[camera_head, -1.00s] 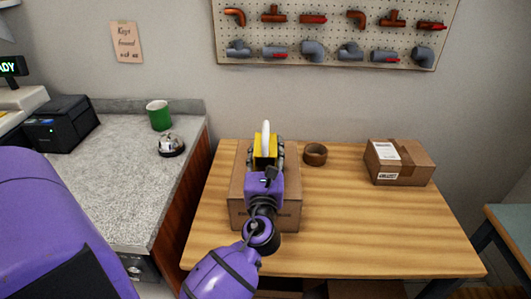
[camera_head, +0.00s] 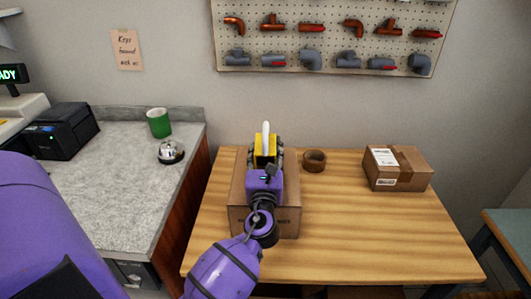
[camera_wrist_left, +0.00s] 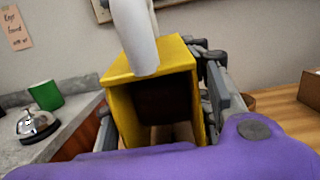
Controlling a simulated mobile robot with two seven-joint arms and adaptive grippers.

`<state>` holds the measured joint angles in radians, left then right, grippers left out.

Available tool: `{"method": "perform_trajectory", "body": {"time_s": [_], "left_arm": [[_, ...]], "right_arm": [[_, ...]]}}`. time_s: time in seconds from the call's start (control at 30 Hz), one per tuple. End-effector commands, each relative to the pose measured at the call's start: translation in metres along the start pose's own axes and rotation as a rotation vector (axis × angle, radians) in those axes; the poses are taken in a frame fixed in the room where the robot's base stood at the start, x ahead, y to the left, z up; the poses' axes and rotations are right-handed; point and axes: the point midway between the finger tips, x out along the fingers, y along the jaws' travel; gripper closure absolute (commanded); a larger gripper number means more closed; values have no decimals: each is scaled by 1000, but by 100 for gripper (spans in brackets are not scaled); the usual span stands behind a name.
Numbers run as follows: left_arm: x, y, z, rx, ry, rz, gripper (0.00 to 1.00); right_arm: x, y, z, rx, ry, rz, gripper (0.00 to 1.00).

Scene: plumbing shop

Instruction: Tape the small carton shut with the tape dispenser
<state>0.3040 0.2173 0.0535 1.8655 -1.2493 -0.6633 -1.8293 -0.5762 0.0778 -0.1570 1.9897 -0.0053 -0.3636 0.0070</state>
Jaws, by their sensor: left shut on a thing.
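My left gripper (camera_head: 265,160) is shut on the yellow tape dispenser (camera_head: 265,144), which has a white part standing up on top. The dispenser also shows in the left wrist view (camera_wrist_left: 150,75), between the grey fingers. The small carton (camera_head: 288,220) stands on the wooden table under my gripper and the dispenser. My gripper and arm hide much of its top, so I cannot tell whether the dispenser touches it or whether tape lies on it. My right gripper is not in view.
A brown tape roll (camera_head: 314,160) lies right of the carton. A labelled, closed box (camera_head: 398,168) stands at the table's back right. The wooden table (camera_head: 360,230) is clear between and in front. A grey counter (camera_head: 110,190) at left holds a green mug (camera_head: 158,123) and a bell (camera_head: 171,152).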

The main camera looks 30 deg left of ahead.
Motion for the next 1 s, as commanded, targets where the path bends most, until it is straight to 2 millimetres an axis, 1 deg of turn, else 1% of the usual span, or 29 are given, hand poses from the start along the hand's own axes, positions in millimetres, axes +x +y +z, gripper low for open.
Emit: {"method": "perform_trajectory", "body": {"time_s": [0.17, 0.5, 0.6, 1.0], "left_arm": [[3, 0, 0, 0, -1, 0, 97], [29, 0, -3, 0, -2, -1, 97], [33, 0, -4, 1, -1, -1, 97], [35, 0, -5, 0, -1, 0, 97]], "right_arm": [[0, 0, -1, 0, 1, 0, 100], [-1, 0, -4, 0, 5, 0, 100], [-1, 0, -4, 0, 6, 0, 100], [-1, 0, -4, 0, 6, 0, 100]]}}
